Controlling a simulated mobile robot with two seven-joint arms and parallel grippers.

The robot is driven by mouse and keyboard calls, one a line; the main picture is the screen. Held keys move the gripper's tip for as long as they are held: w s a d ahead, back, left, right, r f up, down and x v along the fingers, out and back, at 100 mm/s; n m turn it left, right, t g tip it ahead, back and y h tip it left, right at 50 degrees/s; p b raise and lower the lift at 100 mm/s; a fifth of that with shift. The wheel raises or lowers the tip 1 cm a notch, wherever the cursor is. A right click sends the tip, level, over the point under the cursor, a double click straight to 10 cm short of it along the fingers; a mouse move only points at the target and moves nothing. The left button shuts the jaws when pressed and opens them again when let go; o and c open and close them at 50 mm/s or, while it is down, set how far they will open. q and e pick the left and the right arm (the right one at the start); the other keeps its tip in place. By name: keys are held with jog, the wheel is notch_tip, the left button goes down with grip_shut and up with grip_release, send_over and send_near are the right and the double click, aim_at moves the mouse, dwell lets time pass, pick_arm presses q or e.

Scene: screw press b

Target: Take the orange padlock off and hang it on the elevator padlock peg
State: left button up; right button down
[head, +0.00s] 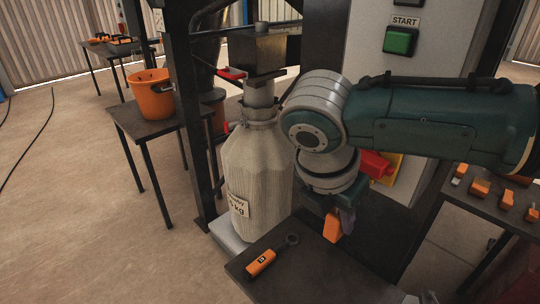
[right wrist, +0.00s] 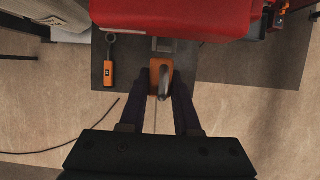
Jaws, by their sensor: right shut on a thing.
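The orange padlock (head: 332,226) hangs in my right gripper (head: 338,205), below the wrist and above the dark small table. In the right wrist view the padlock (right wrist: 155,68) sits between the two dark fingertips (right wrist: 163,84), with its grey shackle towards the camera. The right gripper is shut on it. A red switch part (head: 375,164) on a yellow plate shows behind my wrist, up and right of the padlock; I cannot tell whether the two touch. I cannot make out the elevator padlock peg. My left gripper is in neither view.
An orange-handled tool with a ring end (head: 261,262) lies on the dark table (head: 310,275). A large sack (head: 257,165) hangs under the spout. A side table at right holds several orange items (head: 480,187). A large red body (right wrist: 175,15) fills the wrist view's top.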

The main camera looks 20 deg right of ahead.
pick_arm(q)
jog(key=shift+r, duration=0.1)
pick_arm(e)
jog(key=shift+a, duration=0.15)
jog(key=shift+s+a+r+p, duration=0.15)
jog(key=shift+s+a+p, duration=0.25)
jog(key=shift+a+p, duration=0.35)
jog(key=shift+s+a, duration=0.25)
jog(key=shift+a, duration=0.45)
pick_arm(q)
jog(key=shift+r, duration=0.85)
